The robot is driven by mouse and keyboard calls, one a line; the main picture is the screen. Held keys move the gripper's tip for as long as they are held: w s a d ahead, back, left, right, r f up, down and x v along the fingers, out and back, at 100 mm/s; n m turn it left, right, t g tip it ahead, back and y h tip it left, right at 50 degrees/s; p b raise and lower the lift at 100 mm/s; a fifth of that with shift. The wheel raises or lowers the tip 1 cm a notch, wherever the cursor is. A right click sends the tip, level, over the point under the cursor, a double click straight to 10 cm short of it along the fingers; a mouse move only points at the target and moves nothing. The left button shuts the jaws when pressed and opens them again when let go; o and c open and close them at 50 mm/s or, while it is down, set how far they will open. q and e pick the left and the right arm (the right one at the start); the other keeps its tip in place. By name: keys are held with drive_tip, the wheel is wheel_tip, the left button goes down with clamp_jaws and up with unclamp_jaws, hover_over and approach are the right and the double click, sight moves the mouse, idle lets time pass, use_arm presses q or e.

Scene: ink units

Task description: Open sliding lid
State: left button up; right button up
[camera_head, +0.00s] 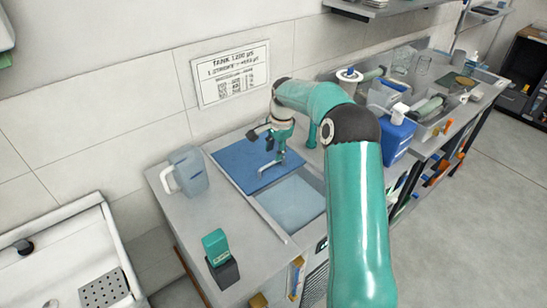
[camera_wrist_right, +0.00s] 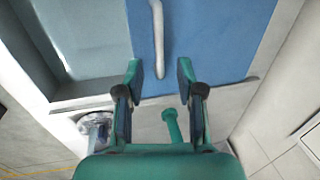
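The blue sliding lid (camera_head: 236,163) lies flat in the worktop of the counter. A pale handle stands on it and also shows in the right wrist view (camera_wrist_right: 157,35). Beside the lid is a paler blue-grey area (camera_head: 292,203) of the tank; I cannot tell whether it is water or a panel. My right gripper (camera_wrist_right: 160,76) is open, its two fingers either side of the handle's near end, with gaps on both sides. In the head view the right gripper (camera_head: 270,158) hangs over the lid's right part. My left gripper is not in view.
A blue-grey jug (camera_head: 188,170) stands left of the lid. A green-topped dark block (camera_head: 218,255) is on the front counter. A sign (camera_head: 231,73) hangs on the wall behind.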

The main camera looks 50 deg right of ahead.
wheel_tip(320, 180, up, 7)
drive_tip(key=s, duration=0.1)
drive_tip(key=shift+s+a, duration=0.15)
drive_tip(key=shift+s, duration=0.1)
drive_tip(key=shift+s+f, duration=0.1)
idle(0.3)
